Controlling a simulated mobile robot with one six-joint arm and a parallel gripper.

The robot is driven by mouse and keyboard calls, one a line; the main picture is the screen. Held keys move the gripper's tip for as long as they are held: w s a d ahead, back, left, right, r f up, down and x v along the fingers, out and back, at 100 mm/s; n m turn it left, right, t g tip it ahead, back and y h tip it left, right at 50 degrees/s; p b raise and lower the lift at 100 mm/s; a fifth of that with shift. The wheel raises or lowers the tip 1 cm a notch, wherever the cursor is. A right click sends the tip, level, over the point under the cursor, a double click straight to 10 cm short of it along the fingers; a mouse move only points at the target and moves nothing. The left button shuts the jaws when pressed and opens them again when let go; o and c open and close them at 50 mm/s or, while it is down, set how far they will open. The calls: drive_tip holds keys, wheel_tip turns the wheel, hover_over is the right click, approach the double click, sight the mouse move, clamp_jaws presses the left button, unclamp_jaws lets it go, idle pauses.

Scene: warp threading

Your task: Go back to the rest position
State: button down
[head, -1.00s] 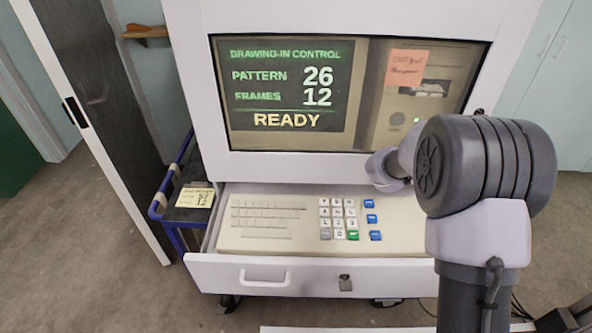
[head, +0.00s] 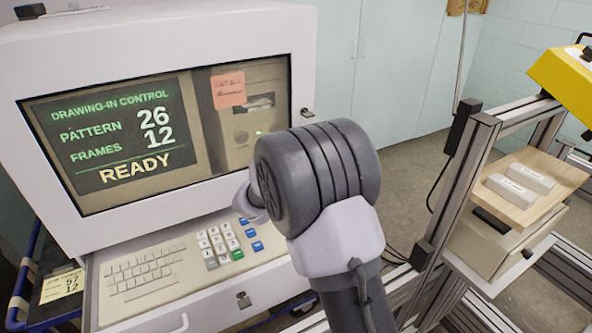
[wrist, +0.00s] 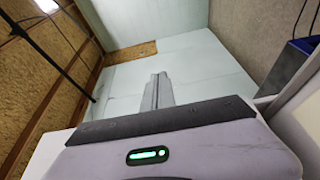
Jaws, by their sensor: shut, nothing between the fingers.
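My gripper (wrist: 157,92) shows in the wrist view as two grey fingers side by side, shut with nothing between them. The fingers point up toward the pale walls and ceiling, and nothing touches them. In the head view my dark grey arm joint stands in front of the control cabinet (head: 190,40), and the gripper's fingers are hidden. The cabinet's screen (head: 125,130) reads pattern 26, frames 12, READY. The keyboard drawer (head: 210,308) below it is pulled out, with its keypad (head: 217,246) in sight just left of my arm.
A metal frame (head: 468,160) stands at the right, with a wooden board (head: 517,215) carrying two light blocks and a yellow unit (head: 562,82) above. A blue cart (head: 22,285) with a yellow note is at the left. Some floor (head: 410,180) shows between cabinet and frame.

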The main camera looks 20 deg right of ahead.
drive_tip(key=s+d+m+g+y+p, duration=0.15)
drive_tip(key=s+m+g+y, duration=0.65)
drive_tip(key=s, duration=2)
drive_tip(key=s+a+m+t+y, duration=0.1)
drive_tip(key=s+a+t+y, duration=0.1)
drive_tip(key=a, duration=0.8)
drive_tip(key=s+a+r+m+t+y, duration=0.1)
drive_tip(key=s+a+t+y, duration=0.1)
drive_tip(key=s+a+y, duration=0.2)
drive_tip(key=a+y, duration=0.3)
drive_tip(key=a, duration=0.3)
drive_tip(key=shift+s+a+r+t, duration=0.2)
drive_tip(key=shift+s+r+t, duration=0.05)
drive_tip(key=shift+t, duration=0.05)
